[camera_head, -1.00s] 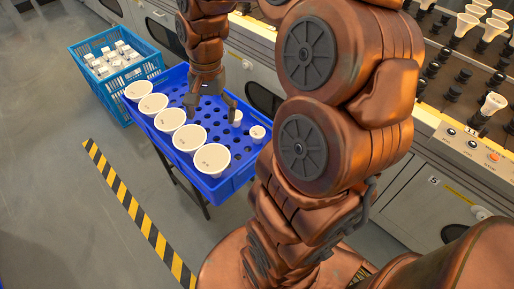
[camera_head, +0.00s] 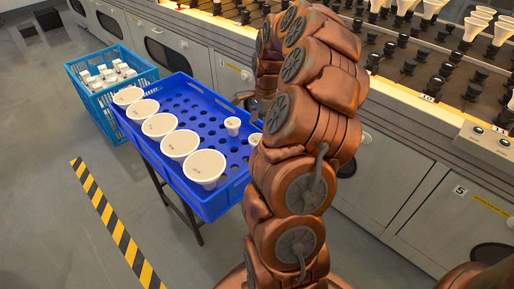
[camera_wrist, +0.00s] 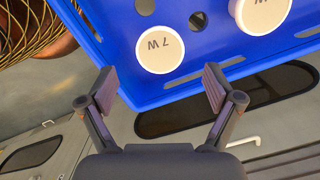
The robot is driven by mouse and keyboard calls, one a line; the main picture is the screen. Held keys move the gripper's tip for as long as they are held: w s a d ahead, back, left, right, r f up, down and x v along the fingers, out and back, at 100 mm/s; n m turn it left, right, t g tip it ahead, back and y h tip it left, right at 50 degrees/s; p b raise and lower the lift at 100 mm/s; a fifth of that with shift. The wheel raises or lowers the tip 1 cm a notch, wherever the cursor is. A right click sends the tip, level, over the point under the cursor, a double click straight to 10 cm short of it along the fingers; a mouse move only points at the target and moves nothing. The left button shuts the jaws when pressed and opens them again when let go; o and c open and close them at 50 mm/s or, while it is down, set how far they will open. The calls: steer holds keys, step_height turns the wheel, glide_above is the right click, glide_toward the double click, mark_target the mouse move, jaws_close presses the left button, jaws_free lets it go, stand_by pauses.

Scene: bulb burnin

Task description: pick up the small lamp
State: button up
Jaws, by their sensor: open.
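Two small white lamps stand in the blue tray in the head view: one (camera_head: 232,126) in the open, the other (camera_head: 255,138) partly hidden behind my arm. In the wrist view a round white lamp face marked "7W" (camera_wrist: 160,50) lies near the tray's edge, ahead of the space between my fingers. A second white face marked "W" (camera_wrist: 262,12) is cut off at the top right. My gripper (camera_wrist: 160,80) is open and empty, its fingers apart from both lamps. In the head view my arm hides most of it.
Several larger white lamps (camera_head: 161,126) line the left side of the blue tray (camera_head: 217,204). A light-blue crate (camera_head: 113,95) of white items stands behind it. A machine (camera_head: 400,150) with rows of black sockets runs along the right. The striped floor at left is clear.

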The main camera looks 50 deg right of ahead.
mark_target(257, 139)
steer(key=f, duration=0.2)
steer(key=f+b, duration=0.1)
steer(key=f, duration=0.2)
steer(key=shift+w+a+f+b, duration=0.2)
steer(key=shift+a+f+b, duration=0.15)
steer(key=shift+a, duration=0.05)
steer(key=c, duration=1.3)
